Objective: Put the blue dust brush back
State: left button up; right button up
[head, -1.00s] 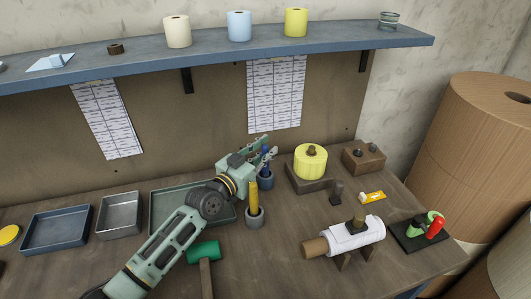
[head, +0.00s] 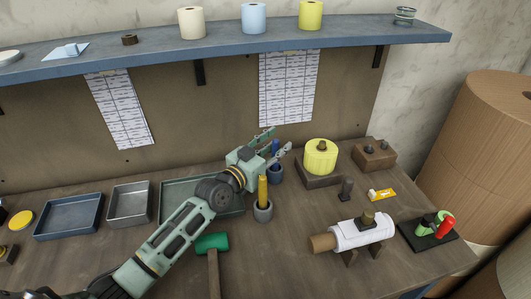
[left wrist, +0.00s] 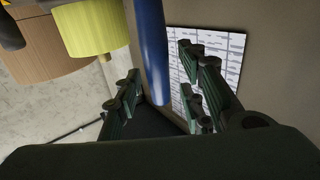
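The blue dust brush (head: 275,147) stands upright in a small blue-grey cup (head: 276,176) towards the back of the bench. Only its handle shows. My left gripper (head: 279,139) is around the handle from the left, with its fingers spread apart on either side. In the left wrist view, the blue handle (left wrist: 151,50) hangs between the open fingers (left wrist: 160,98), with gaps on both sides. I cannot see the lower end of the brush inside the cup. My right gripper is not in view.
A yellow-handled brush (head: 263,189) stands in a grey cup (head: 262,213) just in front. A yellow roll (head: 320,155) on a dark stand is close on the right. A green tray (head: 173,212) lies under my left arm. A green mallet (head: 212,243) lies in front.

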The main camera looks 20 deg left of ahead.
pick_arm(q)
jog(key=b+v, duration=0.1)
jog(key=v, duration=1.1)
jog(key=shift+r, duration=0.2)
